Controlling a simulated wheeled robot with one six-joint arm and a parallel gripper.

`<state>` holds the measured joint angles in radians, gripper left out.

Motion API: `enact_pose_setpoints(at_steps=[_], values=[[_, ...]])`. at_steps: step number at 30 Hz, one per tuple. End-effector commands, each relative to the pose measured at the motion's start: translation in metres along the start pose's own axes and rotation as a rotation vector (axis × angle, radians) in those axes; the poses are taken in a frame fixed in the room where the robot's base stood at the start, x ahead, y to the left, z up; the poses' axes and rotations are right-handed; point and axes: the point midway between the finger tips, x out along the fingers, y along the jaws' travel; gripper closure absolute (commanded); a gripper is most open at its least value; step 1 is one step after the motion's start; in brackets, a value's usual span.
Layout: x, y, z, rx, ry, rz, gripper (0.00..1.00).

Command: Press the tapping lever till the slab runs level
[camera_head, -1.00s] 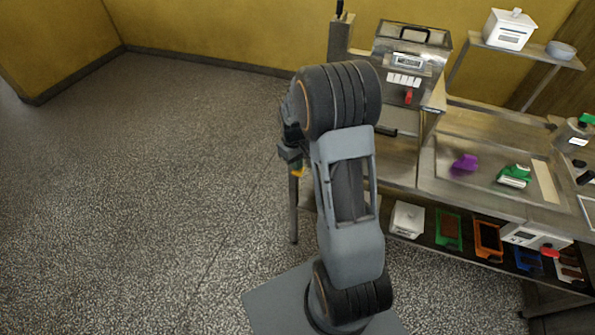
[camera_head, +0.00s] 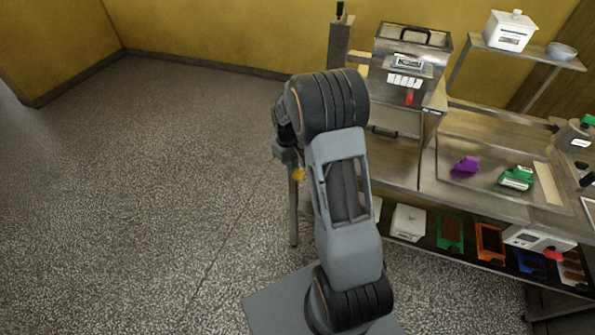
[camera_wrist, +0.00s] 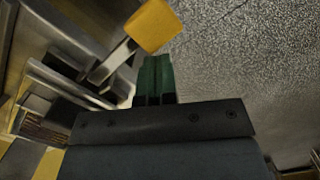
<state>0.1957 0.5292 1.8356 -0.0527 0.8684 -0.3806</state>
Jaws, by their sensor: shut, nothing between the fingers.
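My gripper (camera_wrist: 156,62) is shut and empty, its green fingers together in the wrist view. In the head view it (camera_head: 291,157) hangs at the left end of the steel bench, partly hidden by my arm. A yellow block on a metal bar, seemingly the tapping lever (camera_wrist: 153,25), is just beyond the fingertips in the wrist view. The lever also shows in the head view (camera_head: 298,174) as a small yellow patch below the gripper. I cannot tell whether the fingers touch it. The slab is not identifiable, and my arm hides part of the bench.
A steel machine (camera_head: 411,62) with a red handle (camera_head: 409,98) stands at the back of the bench. A purple item (camera_head: 466,164) and a green item (camera_head: 517,178) are in the tray area. Floor (camera_head: 160,190) on the left is clear.

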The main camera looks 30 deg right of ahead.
Motion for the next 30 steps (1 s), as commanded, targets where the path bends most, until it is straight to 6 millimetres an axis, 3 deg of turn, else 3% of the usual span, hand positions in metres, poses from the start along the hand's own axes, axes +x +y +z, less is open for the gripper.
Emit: enact_pose_setpoints(at_steps=[14,30], values=[[-0.007,0.0,-0.003,0.001,0.001,0.001,1.0],[-0.104,0.0,-0.003,0.0,0.003,0.001,1.0]])
